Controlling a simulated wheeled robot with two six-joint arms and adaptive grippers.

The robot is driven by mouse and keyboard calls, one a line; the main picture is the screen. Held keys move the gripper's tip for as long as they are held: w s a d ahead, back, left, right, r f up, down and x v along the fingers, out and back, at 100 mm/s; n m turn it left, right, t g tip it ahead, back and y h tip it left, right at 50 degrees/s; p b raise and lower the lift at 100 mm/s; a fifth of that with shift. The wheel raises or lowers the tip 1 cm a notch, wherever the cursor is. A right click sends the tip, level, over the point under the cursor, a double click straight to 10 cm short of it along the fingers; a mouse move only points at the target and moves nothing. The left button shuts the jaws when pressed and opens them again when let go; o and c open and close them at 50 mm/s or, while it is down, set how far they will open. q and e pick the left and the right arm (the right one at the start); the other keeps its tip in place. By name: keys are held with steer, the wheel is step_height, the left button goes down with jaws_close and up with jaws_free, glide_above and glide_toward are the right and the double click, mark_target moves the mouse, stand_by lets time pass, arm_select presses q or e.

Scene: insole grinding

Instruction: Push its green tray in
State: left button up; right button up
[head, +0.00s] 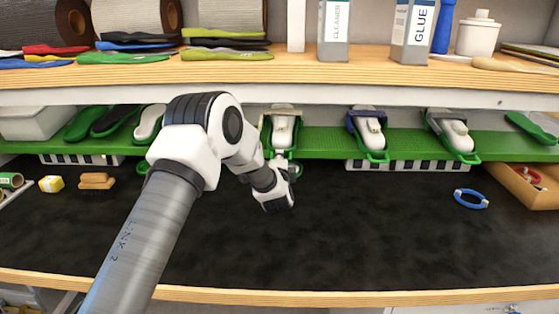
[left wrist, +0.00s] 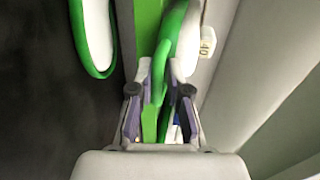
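My left gripper (head: 283,178) is at the front of a green tray (head: 283,148) below the upper shelf, left of the middle. The tray carries a pale shoe-shaped piece (head: 284,122). The tray's front end and loop are partly hidden behind my gripper. In the left wrist view my fingers (left wrist: 159,72) stand apart with a green strip and loop (left wrist: 167,45) between them. I cannot tell whether they touch it. My right gripper is not in view.
The trays sit on a green shelf (head: 319,138). Two more loaded trays stand to the right (head: 371,136) (head: 455,137). A blue ring (head: 470,199) lies on the dark bench (head: 360,230). The bench middle is clear. The wooden upper shelf (head: 300,72) overhangs the trays.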

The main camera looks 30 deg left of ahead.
arm_select(q)
steer(key=shift+o, duration=0.9)
steer(key=shift+w+a+r, duration=0.1)
steer(key=shift+w, duration=0.05)
steer(key=shift+f, duration=0.2)
steer(key=v, duration=1.2)
